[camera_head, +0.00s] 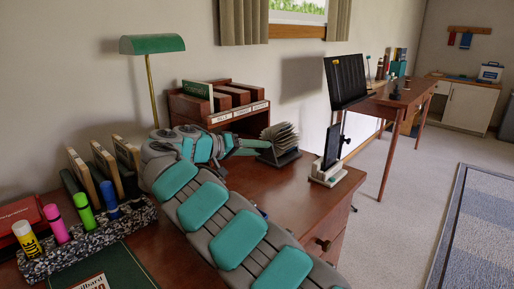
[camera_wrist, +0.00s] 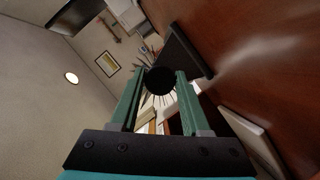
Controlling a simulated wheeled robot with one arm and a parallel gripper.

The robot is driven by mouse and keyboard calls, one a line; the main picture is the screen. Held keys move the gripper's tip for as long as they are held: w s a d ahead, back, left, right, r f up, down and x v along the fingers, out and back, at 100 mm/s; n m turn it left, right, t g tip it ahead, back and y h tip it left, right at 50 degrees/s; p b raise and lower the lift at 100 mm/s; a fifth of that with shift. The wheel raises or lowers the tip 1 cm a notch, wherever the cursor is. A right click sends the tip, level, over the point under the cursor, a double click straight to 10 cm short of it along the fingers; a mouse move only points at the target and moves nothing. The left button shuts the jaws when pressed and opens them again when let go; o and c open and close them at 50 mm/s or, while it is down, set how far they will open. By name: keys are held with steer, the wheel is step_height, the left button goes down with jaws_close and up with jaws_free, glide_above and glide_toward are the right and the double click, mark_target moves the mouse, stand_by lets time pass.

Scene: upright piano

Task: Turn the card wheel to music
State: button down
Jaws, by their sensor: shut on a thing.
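The card wheel (camera_head: 284,136), a fan of pale cards on a dark stand, sits on the brown desk (camera_head: 285,195) at the desk's back, near the wall. My gripper (camera_head: 262,148) reaches it from the left. In the wrist view, my gripper (camera_wrist: 160,88) is shut on a round black knob (camera_wrist: 160,80) at the side of the card wheel. Card edges (camera_wrist: 160,100) fan out behind the knob. The card labels cannot be read, so I cannot tell which section faces front.
A wooden sorter (camera_head: 240,125) with labelled slots stands behind my gripper. A green lamp (camera_head: 152,45) stands at the back left. A pen tray with markers (camera_head: 95,235) lies front left. A dark upright device on a white base (camera_head: 327,172) stands at the desk's right edge.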

stand_by(0.4)
steer(key=shift+c, duration=1.9)
jaws_free()
steer(key=shift+r, duration=0.1)
steer(key=s+d+r+b, duration=0.2)
steer(key=s, duration=0.5)
steer(key=s+d+r+b, duration=0.2)
steer(key=s, duration=0.6)
steer(key=shift+d+r, duration=0.25)
steer(key=shift+r, duration=0.1)
steer(key=shift+s, duration=0.1)
